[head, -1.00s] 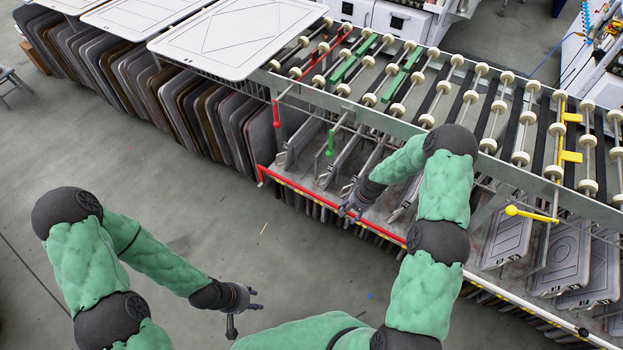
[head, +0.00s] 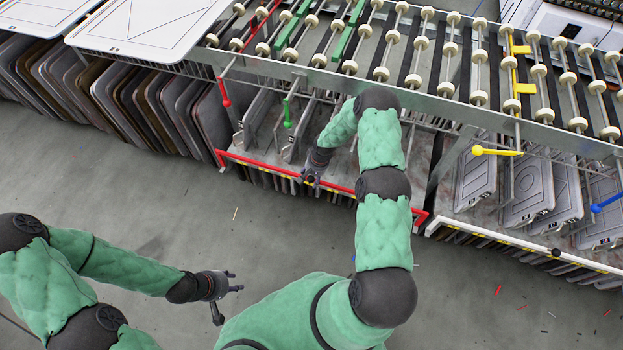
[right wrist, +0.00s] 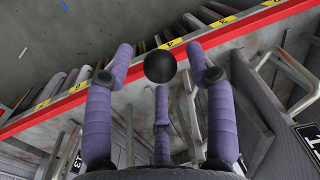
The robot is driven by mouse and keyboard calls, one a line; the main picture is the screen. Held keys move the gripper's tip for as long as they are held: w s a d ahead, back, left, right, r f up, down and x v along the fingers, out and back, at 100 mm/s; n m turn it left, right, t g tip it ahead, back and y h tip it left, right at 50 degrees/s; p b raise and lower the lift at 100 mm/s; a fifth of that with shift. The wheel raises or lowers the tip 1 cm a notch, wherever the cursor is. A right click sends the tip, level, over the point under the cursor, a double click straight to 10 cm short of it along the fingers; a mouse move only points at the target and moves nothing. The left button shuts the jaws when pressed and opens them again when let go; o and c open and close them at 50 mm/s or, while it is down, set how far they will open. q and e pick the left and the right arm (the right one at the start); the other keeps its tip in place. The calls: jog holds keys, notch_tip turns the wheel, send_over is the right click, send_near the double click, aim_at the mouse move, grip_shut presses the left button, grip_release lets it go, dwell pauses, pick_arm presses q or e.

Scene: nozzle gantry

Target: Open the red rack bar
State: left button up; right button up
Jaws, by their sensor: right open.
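The red rack bar (head: 262,166) runs along the front lower edge of the middle rack in the head view, with upturned ends at both sides. In the right wrist view the red bar (right wrist: 232,30) crosses diagonally beyond the fingers. A black ball knob (right wrist: 160,67) shows between the fingertips there, in front of the bar; whether they touch it I cannot tell. My right gripper (head: 311,177) is open at the middle of the bar, its fingers spread around the knob (right wrist: 162,85). My left gripper (head: 228,284) is open and empty over the floor, away from the rack.
A red-tipped lever (head: 224,95) and a green-tipped lever (head: 287,115) hang above the bar. A yellow lever (head: 497,151) and a blue lever (head: 607,202) are to the right. A white bar (head: 500,238) fronts the right rack. Open floor (head: 180,220) lies before the racks.

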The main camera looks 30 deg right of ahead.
jog(key=shift+f, duration=0.25)
grip_shut()
